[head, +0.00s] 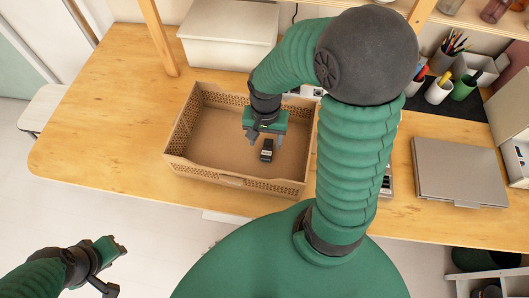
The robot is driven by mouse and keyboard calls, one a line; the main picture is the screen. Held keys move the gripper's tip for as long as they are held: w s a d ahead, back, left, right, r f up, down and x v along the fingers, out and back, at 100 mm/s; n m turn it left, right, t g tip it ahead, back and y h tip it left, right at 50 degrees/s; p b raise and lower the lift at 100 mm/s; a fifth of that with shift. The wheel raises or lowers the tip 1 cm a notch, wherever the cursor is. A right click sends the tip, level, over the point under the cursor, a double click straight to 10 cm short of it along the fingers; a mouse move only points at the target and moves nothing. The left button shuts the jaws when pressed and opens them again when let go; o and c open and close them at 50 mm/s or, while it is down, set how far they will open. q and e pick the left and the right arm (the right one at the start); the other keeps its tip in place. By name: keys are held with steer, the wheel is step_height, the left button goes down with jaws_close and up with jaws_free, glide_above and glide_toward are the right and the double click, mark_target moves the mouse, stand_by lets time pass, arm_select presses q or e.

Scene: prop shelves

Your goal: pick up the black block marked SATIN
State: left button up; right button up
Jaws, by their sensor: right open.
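A small black block (267,150) with a pale label lies inside a brown perforated tray (235,181) on the wooden table. The label's lettering is too small to read. My right gripper (266,138) is over the inside of the tray, open, with its fingers pointing down close above the block. I cannot tell whether the fingers touch it.
A white lidded box (229,35) stands behind the tray. A grey closed laptop (459,171) lies at the right. Cups with pens (439,91) stand at the back right. Wooden posts (158,38) rise at the back. The table's left part is clear.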

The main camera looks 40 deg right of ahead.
mark_target(268, 150)
steer(key=f, duration=0.1)
steer(key=d+f, duration=0.1)
steer(key=f, duration=0.1)
steer(key=d+f, duration=0.1)
steer(key=shift+w+f, duration=0.25)
steer(key=shift+w, duration=0.05)
step_height(268, 150, down, 4)
steer(key=shift+r+b, duration=0.15)
steer(key=shift+b, duration=0.55)
steer(key=shift+a+r, duration=0.1)
steer(key=shift+a, duration=0.6)
steer(key=shift+c, duration=1.6)
steer(key=shift+d, duration=0.55)
steer(key=c, duration=0.7)
steer(key=shift+c, duration=1.2)
arm_select(q)
steer(key=shift+w+d+f, duration=0.15)
steer(key=shift+d+f, duration=0.6)
steer(key=shift+d, duration=0.1)
arm_select(e)
steer(key=shift+a, duration=0.15)
jaws_close()
